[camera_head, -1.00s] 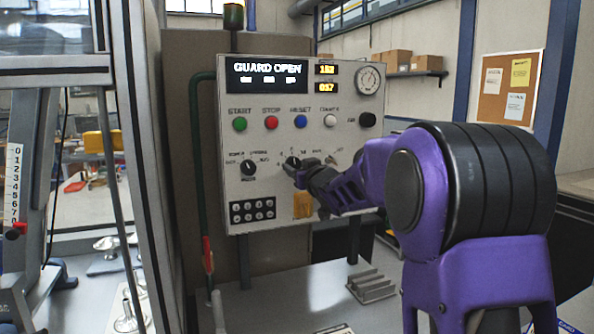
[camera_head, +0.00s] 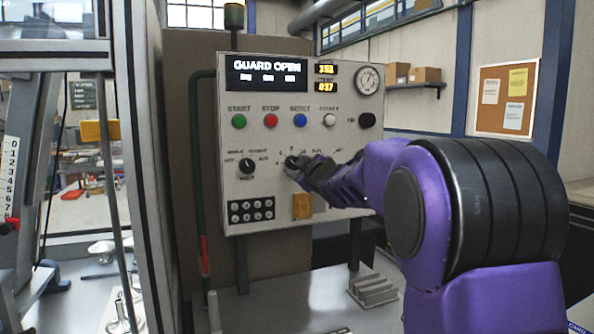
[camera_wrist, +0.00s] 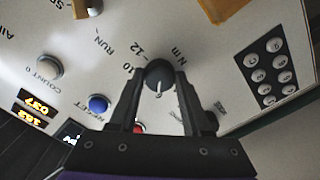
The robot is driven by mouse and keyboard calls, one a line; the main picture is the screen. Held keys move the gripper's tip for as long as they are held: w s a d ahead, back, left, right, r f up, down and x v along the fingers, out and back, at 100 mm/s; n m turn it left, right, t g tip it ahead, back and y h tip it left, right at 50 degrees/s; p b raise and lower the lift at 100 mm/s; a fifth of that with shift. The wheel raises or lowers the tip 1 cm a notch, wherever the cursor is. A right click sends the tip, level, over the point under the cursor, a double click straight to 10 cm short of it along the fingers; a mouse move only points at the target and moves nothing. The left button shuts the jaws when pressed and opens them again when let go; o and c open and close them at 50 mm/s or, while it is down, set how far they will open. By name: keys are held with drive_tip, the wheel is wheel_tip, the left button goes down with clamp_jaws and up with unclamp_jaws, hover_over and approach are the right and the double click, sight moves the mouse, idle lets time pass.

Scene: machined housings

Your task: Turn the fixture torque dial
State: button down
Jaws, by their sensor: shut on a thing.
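The torque dial is a small black round knob with a white pointer line, on the light control panel (camera_head: 270,212). In the wrist view the dial (camera_wrist: 159,75) sits between my two fingertips, with a printed scale reading 10, 12 and Nm beside it. My gripper (camera_wrist: 160,80) is shut on the dial, one finger on each side. In the head view my gripper (camera_head: 296,168) reaches the panel from the right and hides part of the dial and its scale. The display (camera_head: 267,73) reads GUARD OPEN.
Left of the dial is a black mode knob (camera_head: 247,166). Above are green (camera_head: 239,121), red (camera_head: 270,121) and blue (camera_head: 300,120) buttons. A keypad (camera_head: 252,210) and an orange block (camera_head: 302,206) are below. A green pipe (camera_head: 197,150) runs along the panel's left side.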

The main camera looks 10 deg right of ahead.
drive_tip(key=shift+r, duration=0.1)
idle(0.3)
drive_tip(key=shift+c, duration=1.8)
unclamp_jaws()
